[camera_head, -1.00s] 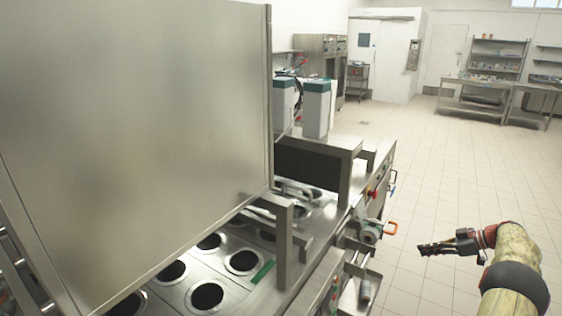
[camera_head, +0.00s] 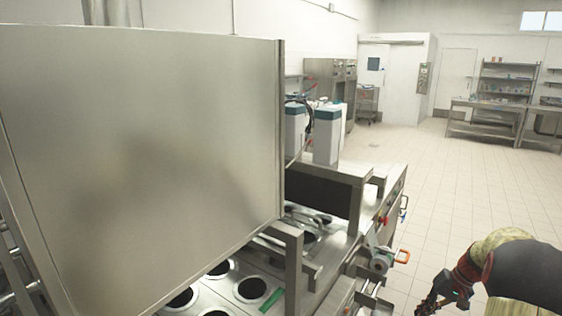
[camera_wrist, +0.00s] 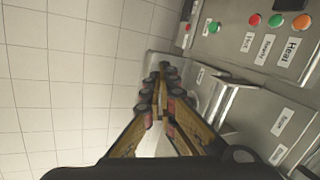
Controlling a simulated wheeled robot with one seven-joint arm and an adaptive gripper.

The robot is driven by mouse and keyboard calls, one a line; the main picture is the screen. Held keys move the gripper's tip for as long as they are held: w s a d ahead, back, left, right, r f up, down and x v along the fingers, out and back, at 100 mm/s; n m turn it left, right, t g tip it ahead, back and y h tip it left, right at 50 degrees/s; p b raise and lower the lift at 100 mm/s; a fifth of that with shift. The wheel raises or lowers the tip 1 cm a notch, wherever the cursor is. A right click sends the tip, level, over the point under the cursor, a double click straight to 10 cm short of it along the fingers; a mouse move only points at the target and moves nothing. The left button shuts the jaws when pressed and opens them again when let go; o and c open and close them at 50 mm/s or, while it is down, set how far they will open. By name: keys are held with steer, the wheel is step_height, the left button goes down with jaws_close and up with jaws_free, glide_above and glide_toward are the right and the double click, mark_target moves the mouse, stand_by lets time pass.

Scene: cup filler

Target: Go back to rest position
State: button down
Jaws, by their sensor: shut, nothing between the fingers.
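My gripper (camera_head: 432,306) is at the lower right of the head view, low beside the right side of the steel cup filler (camera_head: 398,190). It points down and away from the camera, and its tips are near the bottom edge of the picture. In the wrist view my gripper (camera_wrist: 162,72) points up the picture with its fingers together and nothing between them. The machine's panel (camera_wrist: 250,28) is to its right there, apart from the fingers as far as I can tell.
A large steel cover (camera_head: 150,140) fills the left of the head view, above round cup holes (camera_head: 252,289). An orange handle (camera_head: 402,256) and a white roll (camera_head: 381,262) stick out from the machine's side. Tiled floor (camera_head: 450,200) to the right is clear. Steel tables (camera_head: 485,118) stand far back.

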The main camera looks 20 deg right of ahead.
steer(key=s+a+r+n+t+h+p, duration=0.1)
steer(key=s+a+r, duration=0.4)
steer(key=a, duration=0.8)
steer(key=s+a+r+n+t+h+p, duration=0.1)
steer(key=s+a+r, duration=0.5)
steer(key=a+r, duration=0.6)
steer(key=s+a+r+n+t+h+p, duration=0.1)
steer(key=s+a+r, duration=0.5)
steer(key=a, duration=1)
steer(key=shift+s+r+n+h+p, duration=0.25)
steer(key=shift+r+n+h+p, duration=0.25)
steer(key=shift+r+n+p, duration=1.15)
steer(key=shift+f+n+b, duration=0.25)
steer(key=shift+b, duration=0.05)
